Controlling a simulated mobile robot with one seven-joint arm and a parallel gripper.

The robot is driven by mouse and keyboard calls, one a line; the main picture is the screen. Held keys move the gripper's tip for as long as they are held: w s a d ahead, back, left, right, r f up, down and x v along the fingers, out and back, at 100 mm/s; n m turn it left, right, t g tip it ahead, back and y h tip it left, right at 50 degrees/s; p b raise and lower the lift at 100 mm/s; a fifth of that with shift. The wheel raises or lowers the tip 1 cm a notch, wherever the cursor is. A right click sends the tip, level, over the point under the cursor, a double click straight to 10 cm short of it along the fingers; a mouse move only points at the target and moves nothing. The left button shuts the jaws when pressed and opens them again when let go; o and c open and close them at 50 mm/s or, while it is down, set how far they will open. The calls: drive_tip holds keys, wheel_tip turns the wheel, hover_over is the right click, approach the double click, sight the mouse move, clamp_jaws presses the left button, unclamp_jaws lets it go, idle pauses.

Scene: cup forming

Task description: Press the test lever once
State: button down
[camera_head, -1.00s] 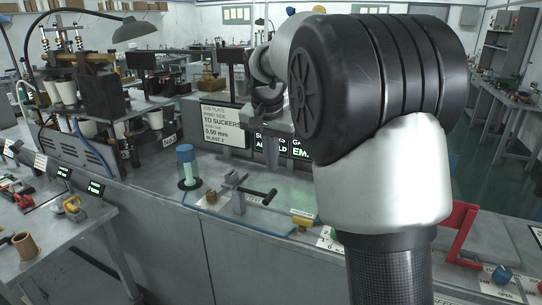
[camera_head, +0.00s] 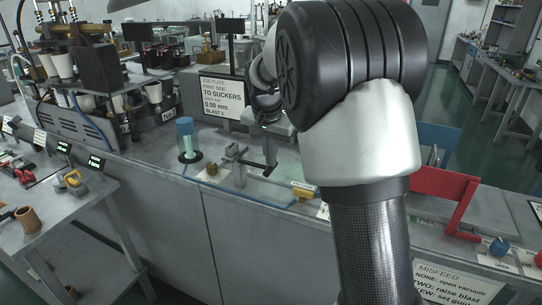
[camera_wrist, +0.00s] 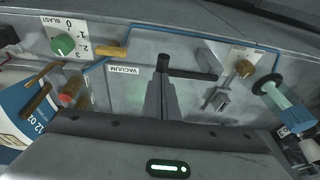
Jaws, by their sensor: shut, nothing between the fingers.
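A lever with a black handle (camera_head: 252,164) stands on the grey bench top. Its metal bracket shows in the wrist view (camera_wrist: 221,98), with the black handle (camera_wrist: 195,74) reaching left from it. A VACUUM label (camera_wrist: 123,70) lies beside the handle's free end. I can read no "test" marking on the lever. My gripper (camera_head: 270,166) points down at the free end of the handle. In the wrist view the shut fingers (camera_wrist: 162,66) overlap that end. I cannot tell whether they touch it. Nothing is between them.
A blue-capped clear cylinder (camera_head: 187,140) and a small brass knob (camera_head: 211,167) stand left of the lever. A green BLAST dial (camera_wrist: 63,44) and a red-tipped knob (camera_wrist: 66,99) lie to the left in the wrist view. A red frame (camera_head: 446,187) stands at the right.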

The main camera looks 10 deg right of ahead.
drive_tip(key=f+b, duration=0.1)
drive_tip(key=b, duration=0.1)
drive_tip(key=f+t+y+b, duration=0.1)
drive_tip(key=f, duration=0.1)
drive_tip(key=f+y+b, duration=0.1)
drive_tip(key=f+b, duration=0.1)
drive_tip(key=shift+s+d+f+t+b, duration=0.2)
drive_tip(key=shift+s+d+t+b, duration=0.1)
drive_tip(key=shift+d+b, duration=0.1)
drive_tip(key=shift+s+f, duration=0.1)
drive_tip(key=d+p+v, duration=0.3)
drive_tip(key=v, duration=1.1)
drive_tip(key=shift+s+f+p, duration=0.25)
drive_tip(key=shift+p, duration=0.15)
